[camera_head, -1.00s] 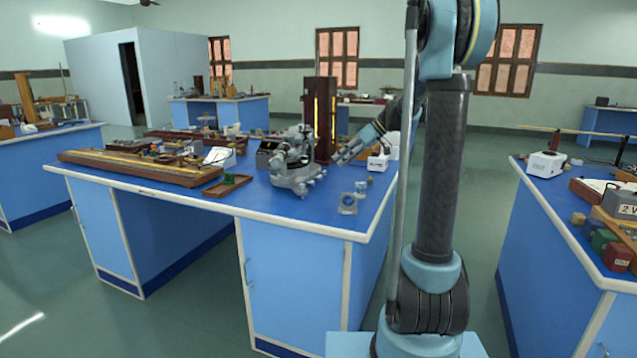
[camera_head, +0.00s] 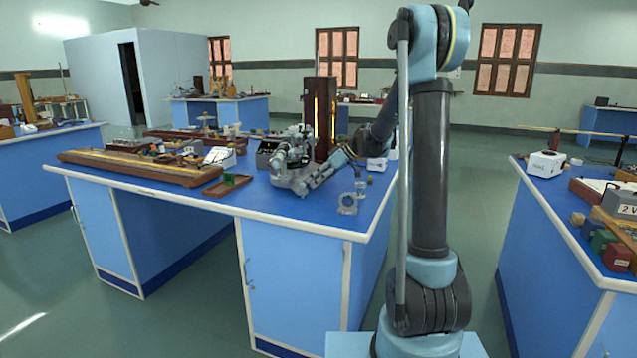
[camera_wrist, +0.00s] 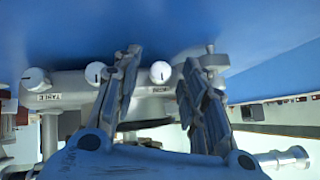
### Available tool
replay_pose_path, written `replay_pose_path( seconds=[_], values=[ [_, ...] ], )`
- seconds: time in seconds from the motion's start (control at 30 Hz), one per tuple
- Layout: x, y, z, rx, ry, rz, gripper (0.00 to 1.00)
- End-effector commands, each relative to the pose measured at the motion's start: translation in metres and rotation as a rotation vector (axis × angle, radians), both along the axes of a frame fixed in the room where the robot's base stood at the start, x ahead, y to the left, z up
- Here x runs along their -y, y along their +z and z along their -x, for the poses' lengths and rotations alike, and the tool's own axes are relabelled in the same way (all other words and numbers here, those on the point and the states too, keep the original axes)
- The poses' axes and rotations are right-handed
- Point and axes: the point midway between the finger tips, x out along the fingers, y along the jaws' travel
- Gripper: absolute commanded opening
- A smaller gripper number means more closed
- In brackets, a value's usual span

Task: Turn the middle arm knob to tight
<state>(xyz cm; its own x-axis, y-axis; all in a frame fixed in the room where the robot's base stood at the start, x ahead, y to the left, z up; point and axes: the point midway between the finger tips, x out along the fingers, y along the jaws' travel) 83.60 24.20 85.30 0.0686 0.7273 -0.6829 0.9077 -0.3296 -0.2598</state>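A grey metal spectrometer (camera_head: 284,178) stands on the blue bench. In the wrist view, three white knobs with dark marks sit in a row on its grey arm: a left knob (camera_wrist: 35,79) above a "TABLE" label, a middle knob (camera_wrist: 95,72), and a right knob (camera_wrist: 160,72) by a partly hidden label. My gripper (camera_wrist: 163,62) is open, its two fingers apart. The right knob shows in the gap between them; the middle knob is just left of the left finger. I cannot tell whether a finger touches any knob. In the head view my gripper (camera_head: 325,172) is at the spectrometer's right side.
A tall brown wooden case (camera_head: 321,115) stands behind the spectrometer. A small ring-shaped piece (camera_head: 348,204) lies near the bench's front right. A brown tray (camera_head: 228,185) with a green block lies to the left. A silver fitting (camera_wrist: 283,160) shows at lower right.

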Motion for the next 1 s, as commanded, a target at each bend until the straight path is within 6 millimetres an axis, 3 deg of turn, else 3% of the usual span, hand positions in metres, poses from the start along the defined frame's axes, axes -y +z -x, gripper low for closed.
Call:
replay_pose_path(
  seconds=[0.2,0.4,0.67,1.0],
  values=[
    [-0.0002,-0.0003,0.0,0.0,0.0,0.0,0.39],
    [-0.0001,-0.0001,0.0,0.0,0.0,0.0,0.0],
    [0.0003,-0.0008,-0.0014,-0.028,0.0,-0.009,0.0],
    [0.0017,-0.0021,-0.0053,-0.219,-0.002,-0.08,0.0]
  ],
)
